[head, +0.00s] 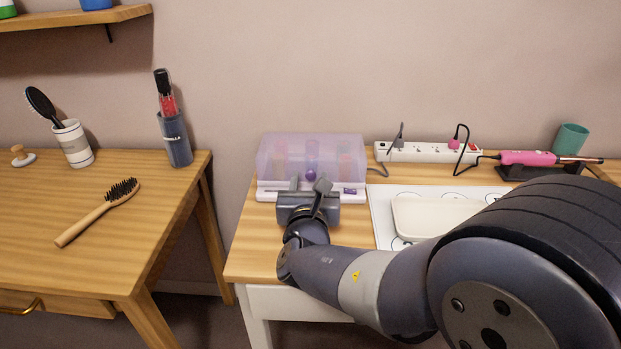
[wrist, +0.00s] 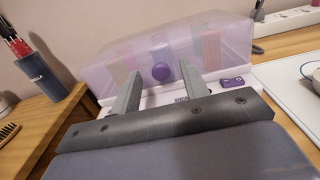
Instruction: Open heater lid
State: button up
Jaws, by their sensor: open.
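The heater (head: 268,190) is a white base with a translucent purple lid (head: 275,146), standing at the left of the right-hand table. The lid is down, and coloured rollers show faintly through it. A round purple knob (head: 311,174) sits on the lid's front; it also shows in the wrist view (wrist: 162,72). My gripper (head: 310,186) is open in front of the heater. In the wrist view its two fingers (wrist: 172,90) point at the lid's front, with the knob seen between them. I cannot tell whether the fingers touch the lid. A purple switch (wrist: 232,83) is on the base.
A white power strip (head: 430,152) with cords and a pink curling iron (head: 528,158) lie at the back right. A white mat (head: 382,215) with a pale tray (head: 430,217) lies right of the heater. A gap separates the left table (head: 60,200).

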jog(key=shift+w, duration=0.7)
jog(key=shift+c, duration=0.5)
grip_shut()
